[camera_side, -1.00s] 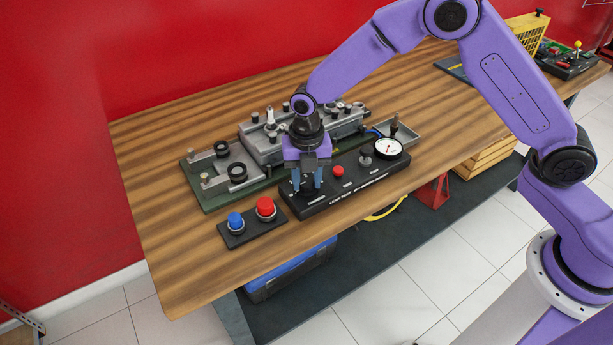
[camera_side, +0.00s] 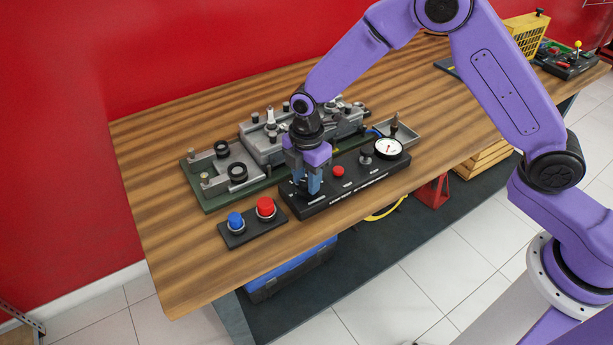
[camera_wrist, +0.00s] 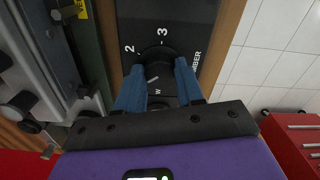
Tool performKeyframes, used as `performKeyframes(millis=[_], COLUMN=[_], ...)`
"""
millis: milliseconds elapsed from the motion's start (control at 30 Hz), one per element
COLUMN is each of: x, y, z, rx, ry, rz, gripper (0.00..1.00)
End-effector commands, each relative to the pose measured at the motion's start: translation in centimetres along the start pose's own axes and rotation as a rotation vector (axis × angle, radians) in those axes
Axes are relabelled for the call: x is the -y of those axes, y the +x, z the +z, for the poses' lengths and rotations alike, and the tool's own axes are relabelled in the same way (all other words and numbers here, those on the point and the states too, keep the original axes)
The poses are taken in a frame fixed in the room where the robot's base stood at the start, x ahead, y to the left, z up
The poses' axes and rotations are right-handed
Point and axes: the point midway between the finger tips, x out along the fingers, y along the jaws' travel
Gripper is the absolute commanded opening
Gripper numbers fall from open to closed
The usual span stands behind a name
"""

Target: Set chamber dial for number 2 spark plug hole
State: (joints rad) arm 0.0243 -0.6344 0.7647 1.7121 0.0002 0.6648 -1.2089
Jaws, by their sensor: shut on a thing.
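The black chamber dial (camera_wrist: 155,58) sits on a black panel (camera_wrist: 190,25) with white markings, including a "2" to its left and a "3" above it in the wrist view. My gripper (camera_wrist: 158,70) has its two blue fingers on opposite sides of the dial, shut on it. A short white line shows on the dial between the fingers; I cannot tell which mark it points to. In the side view, my gripper (camera_side: 308,188) points down at the left end of the panel (camera_side: 345,188), and its fingers hide the dial.
The panel also bears a red button (camera_side: 338,171), a black knob (camera_side: 365,157) and a white gauge (camera_side: 388,148). A grey engine fixture (camera_side: 255,150) stands close behind. A small box with blue and red buttons (camera_side: 265,207) lies to the front left. Bare wood lies left.

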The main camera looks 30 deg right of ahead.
Motion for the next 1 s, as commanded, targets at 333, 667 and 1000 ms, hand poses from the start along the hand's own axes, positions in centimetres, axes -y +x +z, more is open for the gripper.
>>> performKeyframes(millis=[333, 667, 1000], x=[-0.05, -0.02, -0.04], y=[-0.06, -0.06, -0.07], z=[0.04, 0.09, 0.11], rx=[0.000, 0.001, 0.000], ry=[0.329, 0.643, 0.936], rz=[0.001, 0.000, 0.001], gripper=[0.07, 0.07, 0.07])
